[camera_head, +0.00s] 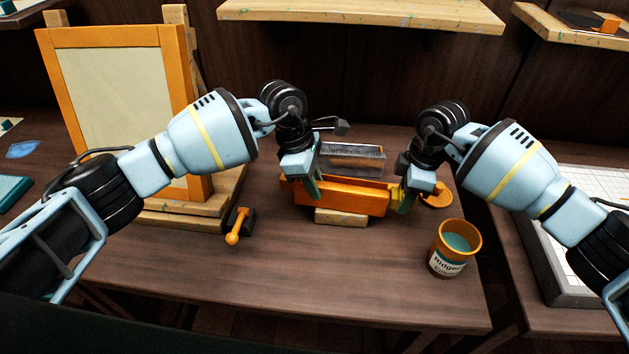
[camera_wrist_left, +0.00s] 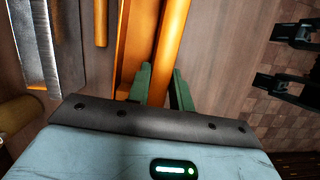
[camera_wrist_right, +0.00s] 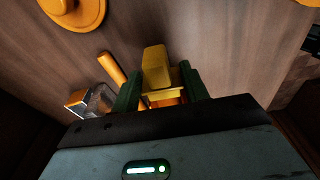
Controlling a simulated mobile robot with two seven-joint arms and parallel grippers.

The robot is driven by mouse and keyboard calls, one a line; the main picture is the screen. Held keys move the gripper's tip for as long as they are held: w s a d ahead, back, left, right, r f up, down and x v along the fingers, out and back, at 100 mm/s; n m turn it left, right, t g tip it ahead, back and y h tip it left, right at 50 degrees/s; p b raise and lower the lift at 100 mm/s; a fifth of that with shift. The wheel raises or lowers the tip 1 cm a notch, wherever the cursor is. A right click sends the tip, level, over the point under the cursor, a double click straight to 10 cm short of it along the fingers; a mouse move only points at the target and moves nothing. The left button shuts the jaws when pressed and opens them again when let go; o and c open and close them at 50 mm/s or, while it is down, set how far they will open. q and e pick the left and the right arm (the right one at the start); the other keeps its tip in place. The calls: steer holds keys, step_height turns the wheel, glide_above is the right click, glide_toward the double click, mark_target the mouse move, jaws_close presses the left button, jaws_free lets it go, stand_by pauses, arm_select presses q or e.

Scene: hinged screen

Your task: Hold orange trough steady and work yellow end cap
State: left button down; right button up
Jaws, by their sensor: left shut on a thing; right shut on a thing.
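The orange trough (camera_head: 345,197) lies lengthwise on a wooden block near the middle of the table. My left gripper (camera_head: 306,182) is shut on its left part; in the left wrist view the green fingers (camera_wrist_left: 160,85) straddle an edge of the orange trough (camera_wrist_left: 172,30). The yellow end cap (camera_head: 396,192) is at the trough's right end. My right gripper (camera_head: 410,197) is shut on it; in the right wrist view the yellow end cap (camera_wrist_right: 156,68) sits between the green fingers (camera_wrist_right: 160,90). The fingers partly hide where cap and trough meet.
A grey metal trough-like piece (camera_head: 352,158) lies just behind. An orange lid (camera_head: 437,195) and a labelled orange cup (camera_head: 455,265) stand right. An orange-handled tool (camera_head: 235,230) and a framed easel (camera_head: 120,110) are left. The front table is clear.

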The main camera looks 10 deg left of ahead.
arm_select(q)
steer(key=shift+s+f, duration=0.1)
steer(key=shift+f, duration=0.1)
arm_select(e)
steer(key=shift+w+a, duration=0.1)
steer(key=shift+a, duration=1.15)
stand_by(0.4)
steer(key=o, duration=1)
steer(key=shift+o, duration=0.2)
step_height(320, 180, up, 12)
steer(key=d, duration=0.1)
steer(key=shift+d, duration=0.35)
arm_select(q)
steer(key=c, duration=1.2)
jaws_free()
steer(key=shift+r, duration=0.1)
steer(key=shift+o, duration=0.2)
steer(key=shift+r, duration=0.1)
steer(key=v, duration=1.2)
